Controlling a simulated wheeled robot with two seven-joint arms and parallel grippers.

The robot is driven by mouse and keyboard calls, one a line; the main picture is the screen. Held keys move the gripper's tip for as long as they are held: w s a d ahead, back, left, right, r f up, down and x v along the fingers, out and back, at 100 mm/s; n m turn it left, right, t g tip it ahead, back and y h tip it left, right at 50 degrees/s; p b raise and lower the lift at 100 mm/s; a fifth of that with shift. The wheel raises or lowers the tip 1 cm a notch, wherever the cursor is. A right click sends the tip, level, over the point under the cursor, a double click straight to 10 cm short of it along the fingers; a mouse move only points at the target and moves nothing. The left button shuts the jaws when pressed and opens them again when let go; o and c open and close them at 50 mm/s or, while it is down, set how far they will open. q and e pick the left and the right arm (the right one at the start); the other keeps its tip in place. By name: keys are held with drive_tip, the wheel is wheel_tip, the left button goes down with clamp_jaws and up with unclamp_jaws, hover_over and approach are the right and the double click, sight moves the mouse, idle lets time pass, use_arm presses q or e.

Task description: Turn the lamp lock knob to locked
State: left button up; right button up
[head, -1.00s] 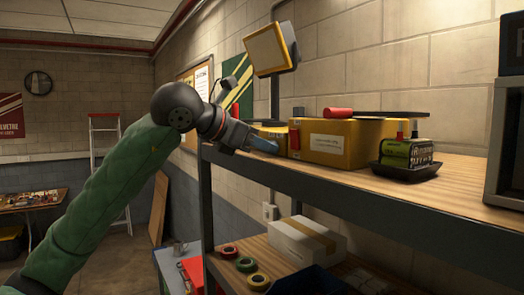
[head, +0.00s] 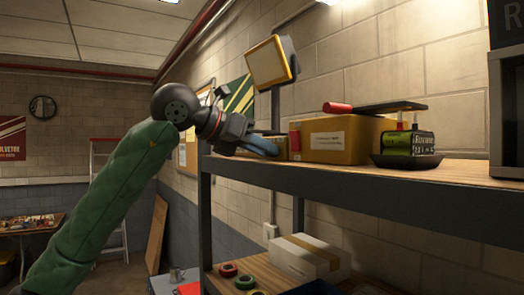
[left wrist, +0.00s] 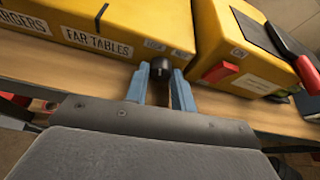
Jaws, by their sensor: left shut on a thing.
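The lamp lock knob (left wrist: 161,70) is a small black round knob at the lower edge of a yellow labelled box (left wrist: 110,25) in the left wrist view. My left gripper (left wrist: 160,82) has its two blue fingers on either side of the knob and is shut on it. Small labels sit above the knob; I cannot read them surely, nor tell which position the knob is in. In the head view my left gripper (head: 264,146) is at the shelf's left end and hides the knob. The lamp (head: 270,63) stands above on a post. My right gripper is not in view.
Right of the knob is another yellow box (left wrist: 250,60) with a red switch (left wrist: 220,73). A dark tray (head: 405,160) with green battery-like items stands farther right on the shelf (head: 400,190). The shelf's front strip is clear. A white box (head: 305,258) is below.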

use_arm(q)
drive_tip(key=o, duration=0.7)
drive_tip(key=shift+a, duration=0.1)
drive_tip(key=shift+a, duration=0.1)
